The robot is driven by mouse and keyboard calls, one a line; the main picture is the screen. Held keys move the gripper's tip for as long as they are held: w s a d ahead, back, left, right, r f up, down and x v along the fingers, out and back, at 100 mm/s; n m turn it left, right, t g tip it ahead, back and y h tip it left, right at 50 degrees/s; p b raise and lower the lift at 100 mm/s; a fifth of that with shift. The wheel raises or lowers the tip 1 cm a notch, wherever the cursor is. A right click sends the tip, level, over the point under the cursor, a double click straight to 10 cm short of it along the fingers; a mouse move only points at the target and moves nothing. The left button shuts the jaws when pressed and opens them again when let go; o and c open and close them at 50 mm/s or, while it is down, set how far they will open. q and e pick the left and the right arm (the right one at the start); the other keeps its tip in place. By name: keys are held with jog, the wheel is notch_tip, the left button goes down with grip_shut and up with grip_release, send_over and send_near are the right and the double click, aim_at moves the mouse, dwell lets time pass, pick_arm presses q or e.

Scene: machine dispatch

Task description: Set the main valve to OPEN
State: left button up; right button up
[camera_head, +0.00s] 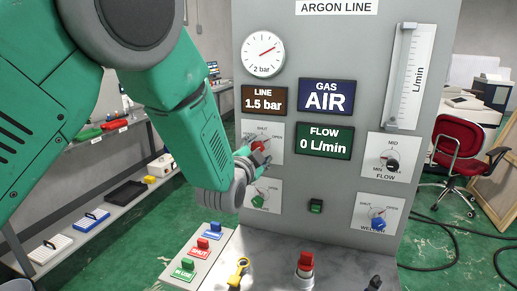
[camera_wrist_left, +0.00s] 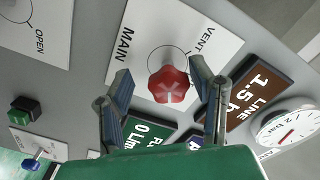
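The main valve is a red knob (camera_head: 258,146) on a white plate at the left of the grey panel. The plate reads SHUT and OPEN in the head view. In the left wrist view the red knob (camera_wrist_left: 168,84) sits on the plate (camera_wrist_left: 128,50) lettered MAIN and VENT. My left gripper (camera_head: 262,160) is in front of the knob and partly covers the plate. In the wrist view its fingers (camera_wrist_left: 165,95) are open, one on each side of the knob, with visible gaps. The knob's exact setting is hard to tell. My right gripper is not in view.
The flow display (camera_head: 324,140) reads 0 L/min, the gas display (camera_head: 326,96) AIR, the line display (camera_head: 264,99) 1.5 bar. A green valve (camera_head: 258,201) is below the main one. A tag rack (camera_head: 213,262), yellow item (camera_head: 238,272) and red-topped fitting (camera_head: 305,264) stand in front.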

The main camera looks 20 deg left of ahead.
pick_arm(q)
jog(key=shift+r, duration=0.25)
jog(key=shift+s, duration=0.1)
jog(key=s, duration=1.1)
jog(key=shift+s+a, duration=0.2)
jog(key=shift+s, duration=0.15)
jog(key=shift+f, duration=0.1)
